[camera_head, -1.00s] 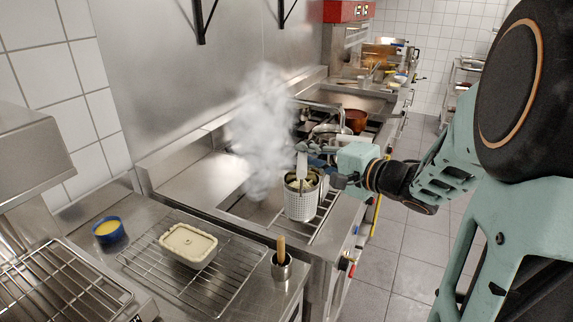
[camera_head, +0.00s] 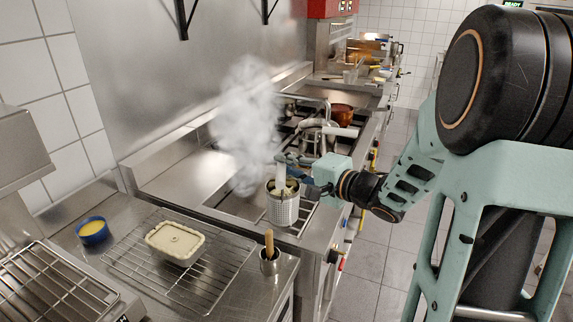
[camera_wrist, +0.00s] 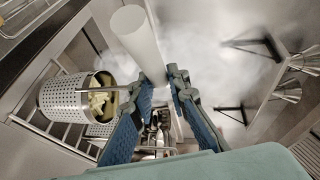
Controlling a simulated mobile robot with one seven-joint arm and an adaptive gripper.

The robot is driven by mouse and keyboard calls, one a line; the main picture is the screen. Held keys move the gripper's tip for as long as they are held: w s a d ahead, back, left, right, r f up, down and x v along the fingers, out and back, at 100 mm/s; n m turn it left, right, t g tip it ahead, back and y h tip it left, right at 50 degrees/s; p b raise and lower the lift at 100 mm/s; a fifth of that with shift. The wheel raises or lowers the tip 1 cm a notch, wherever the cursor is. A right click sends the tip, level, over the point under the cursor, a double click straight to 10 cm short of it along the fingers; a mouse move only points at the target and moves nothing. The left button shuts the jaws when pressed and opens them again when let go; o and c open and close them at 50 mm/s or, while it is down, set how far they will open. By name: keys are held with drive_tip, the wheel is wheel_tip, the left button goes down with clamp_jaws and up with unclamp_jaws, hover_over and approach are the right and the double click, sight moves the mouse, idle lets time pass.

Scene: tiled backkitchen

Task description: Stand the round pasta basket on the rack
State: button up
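The round pasta basket (camera_head: 283,208) is a perforated metal cylinder with pale yellow pasta inside. It hangs upright below my gripper (camera_head: 287,163), at the cooker's front side, and shows tilted at left in the wrist view (camera_wrist: 72,104). My gripper (camera_wrist: 164,82) has its fingers on both sides of the basket's thick whitish handle (camera_wrist: 138,42) and looks closed on it. A barred metal rack (camera_head: 306,216) lies under and beside the basket; its bars also show in the wrist view (camera_wrist: 52,132). I cannot tell whether the basket's bottom touches it.
Steam (camera_head: 247,120) rises from the cooker left of the basket. On the near counter are a wire rack (camera_head: 215,270) with a cream tub (camera_head: 175,240), a blue bowl (camera_head: 92,230) and a metal cup (camera_head: 271,262) with a wooden handle. The floor at right is clear.

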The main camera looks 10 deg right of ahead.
drive_tip(key=o, duration=0.4)
drive_tip(key=p+v, duration=0.1)
drive_tip(key=v, duration=1.1)
drive_tip(key=shift+r, duration=0.1)
drive_tip(key=shift+w, duration=0.1)
